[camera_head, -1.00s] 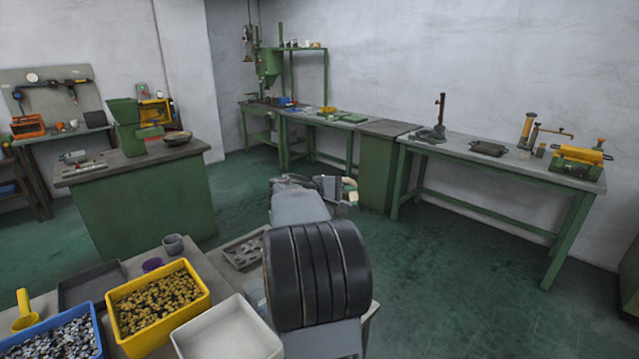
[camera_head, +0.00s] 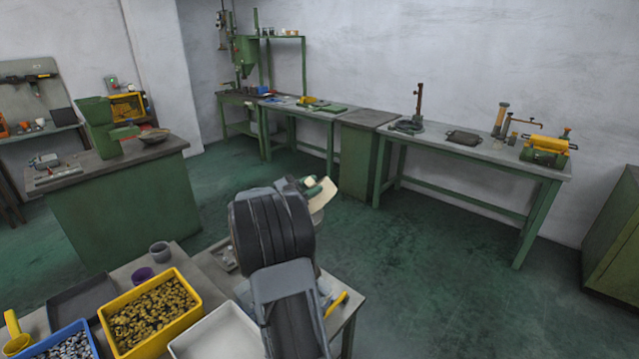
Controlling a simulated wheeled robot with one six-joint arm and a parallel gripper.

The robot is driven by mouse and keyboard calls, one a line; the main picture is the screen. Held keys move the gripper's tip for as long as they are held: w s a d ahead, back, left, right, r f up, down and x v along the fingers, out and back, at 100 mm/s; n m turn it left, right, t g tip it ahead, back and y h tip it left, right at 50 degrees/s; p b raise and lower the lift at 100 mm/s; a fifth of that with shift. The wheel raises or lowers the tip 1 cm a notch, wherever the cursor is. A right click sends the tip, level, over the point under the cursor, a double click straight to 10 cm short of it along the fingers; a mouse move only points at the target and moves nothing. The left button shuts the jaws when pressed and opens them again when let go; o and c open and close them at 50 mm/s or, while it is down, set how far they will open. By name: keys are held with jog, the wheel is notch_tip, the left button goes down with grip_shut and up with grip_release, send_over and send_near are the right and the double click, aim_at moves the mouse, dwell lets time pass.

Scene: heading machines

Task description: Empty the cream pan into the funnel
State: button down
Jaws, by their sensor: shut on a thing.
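A cream pan (camera_head: 321,197) shows just beyond my arm, near the middle of the view. My gripper (camera_head: 309,183) is shut on it and holds it over the floor beyond the near table; the fingers are mostly hidden by my arm. The pan looks tilted in this view, and its contents cannot be made out. A green cone-shaped funnel (camera_head: 245,50) hangs on the machine at the far back left, well away from the gripper. A green hopper (camera_head: 96,112) stands on the left bench.
The near table holds a yellow bin (camera_head: 150,310) of brass-coloured parts, a white bin (camera_head: 218,335), a blue bin (camera_head: 66,343) and cups. A long bench (camera_head: 470,150) lines the back wall. The green floor (camera_head: 420,250) between is clear.

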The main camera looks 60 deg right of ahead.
jog(key=w+a+n+t+h+p, duration=0.1)
jog(key=w+n+t+h+p, duration=0.3)
jog(key=w+n, duration=0.4)
jog(key=shift+w+a+f+n+h, duration=0.2)
jog(key=shift+a+f+n+h, duration=0.15)
jog(key=shift+n+h, duration=0.55)
dwell(0.6)
